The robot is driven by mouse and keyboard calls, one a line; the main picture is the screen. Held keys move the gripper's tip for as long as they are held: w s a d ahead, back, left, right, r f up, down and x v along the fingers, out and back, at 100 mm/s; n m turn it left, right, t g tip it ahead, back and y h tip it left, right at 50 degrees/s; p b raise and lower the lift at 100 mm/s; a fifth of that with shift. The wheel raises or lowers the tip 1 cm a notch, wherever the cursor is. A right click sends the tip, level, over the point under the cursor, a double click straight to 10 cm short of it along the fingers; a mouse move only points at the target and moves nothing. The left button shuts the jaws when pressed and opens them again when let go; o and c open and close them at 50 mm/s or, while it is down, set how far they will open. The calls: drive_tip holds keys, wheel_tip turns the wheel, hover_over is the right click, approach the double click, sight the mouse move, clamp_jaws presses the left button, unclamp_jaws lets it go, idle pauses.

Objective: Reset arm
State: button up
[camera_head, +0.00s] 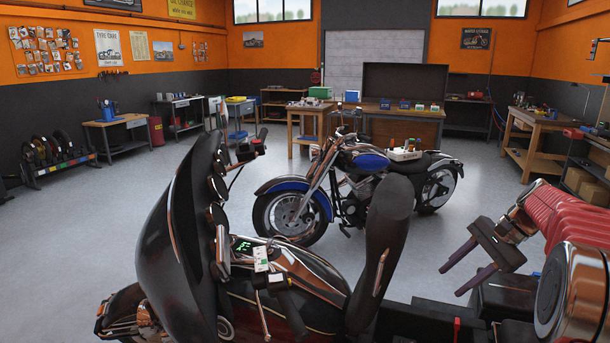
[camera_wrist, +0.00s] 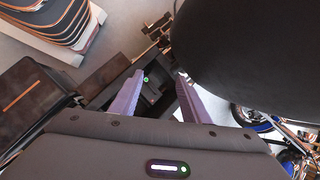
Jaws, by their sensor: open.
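My gripper (camera_head: 451,281) is at the right of the head view, on my red arm. Its two purple-grey fingers are apart, with nothing between them. They point left and down, to the right of the black seat back of the near motorcycle (camera_head: 386,240). In the wrist view the open fingers (camera_wrist: 160,74) also show, with a dark mechanical part behind them. A large dark rounded shape (camera_wrist: 255,55) fills the upper right there, close to the right finger; I cannot tell whether they touch.
A blue and black motorcycle (camera_head: 372,162) stands on the grey floor beyond. Wooden workbenches (camera_head: 533,122) line the right side, and a tyre rack (camera_head: 58,165) stands at the left. Open floor (camera_head: 120,225) lies at the left.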

drive_tip(key=s+a+r+n+h, duration=0.2)
drive_tip(key=s+a+r+n, duration=0.1)
drive_tip(key=s+a, duration=0.4)
drive_tip(key=s+a+r+n+h, duration=0.2)
drive_tip(key=s+a+r+n, duration=0.1)
drive_tip(key=s+a, duration=0.4)
drive_tip(key=s+a+f+n+t+h, duration=0.1)
drive_tip(key=s+a+f+n, duration=0.1)
drive_tip(key=s, duration=0.6)
drive_tip(key=s+a+f+n+t+h, duration=0.1)
drive_tip(key=s+a+f+n+t, duration=0.1)
drive_tip(key=s+a+n, duration=0.3)
drive_tip(key=shift+s+f+t, duration=0.3)
drive_tip(key=shift+s+f, duration=0.25)
drive_tip(key=shift+s, duration=0.8)
drive_tip(key=shift+a, duration=0.15)
